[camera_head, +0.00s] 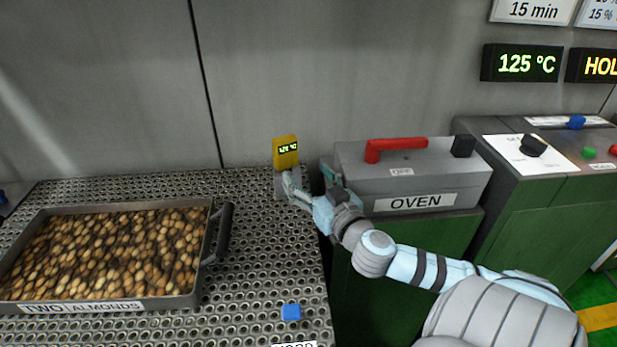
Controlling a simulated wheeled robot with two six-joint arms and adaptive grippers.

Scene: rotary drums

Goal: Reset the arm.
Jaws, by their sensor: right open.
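My right arm comes in from the lower right and reaches to the middle of the view. Its gripper (291,187) is open, at the right edge of the perforated table, just below a yellow device (286,151) with a small lit display. The device stands upright on a grey base, partly hidden by the gripper fingers. I cannot tell whether the fingers touch it. My left gripper is not in view.
A tray of almonds (213,250) rests on the perforated table (262,262) at left. The grey oven box (440,180) with a red handle (397,148) stands right of the gripper. Green cabinets (540,222) stand further right.

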